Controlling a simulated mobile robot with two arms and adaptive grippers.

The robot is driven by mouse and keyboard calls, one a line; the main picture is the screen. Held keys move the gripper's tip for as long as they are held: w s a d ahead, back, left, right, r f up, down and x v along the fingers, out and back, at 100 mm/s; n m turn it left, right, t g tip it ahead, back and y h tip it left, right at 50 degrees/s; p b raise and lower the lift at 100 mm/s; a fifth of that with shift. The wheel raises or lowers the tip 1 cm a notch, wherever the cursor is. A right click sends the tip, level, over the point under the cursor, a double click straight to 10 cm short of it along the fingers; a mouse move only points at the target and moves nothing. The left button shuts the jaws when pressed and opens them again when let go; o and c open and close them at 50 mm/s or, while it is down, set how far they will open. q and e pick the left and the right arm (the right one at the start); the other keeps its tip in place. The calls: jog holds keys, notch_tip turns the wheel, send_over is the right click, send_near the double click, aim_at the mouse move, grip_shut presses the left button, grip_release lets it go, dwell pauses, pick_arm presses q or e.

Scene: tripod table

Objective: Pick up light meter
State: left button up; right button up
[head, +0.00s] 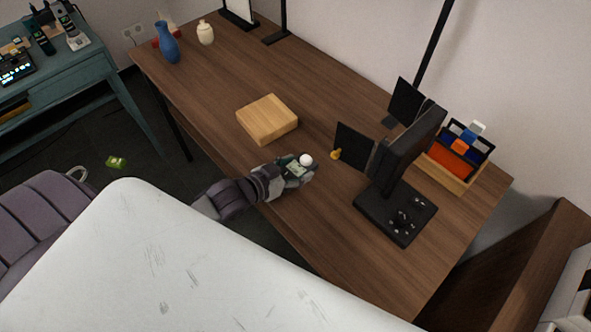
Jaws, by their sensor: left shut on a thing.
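The light meter (305,160) shows its white round dome at the end of my left gripper, over the front part of the wooden table. My left gripper (299,170) is shut on the light meter. The meter's dark body is partly hidden by the fingers. I cannot tell whether the meter touches the table top. My right gripper is not in view.
The brown table (330,105) holds a light wooden block (267,118), a black monitor-like device (405,150), a small yellow object (336,154) and an organizer box (450,168). A blue vase (167,43) stands far left. The table middle is clear.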

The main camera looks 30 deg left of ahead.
pick_arm(q)
jog(key=shift+c, duration=1.4)
jog(key=shift+r, duration=0.15)
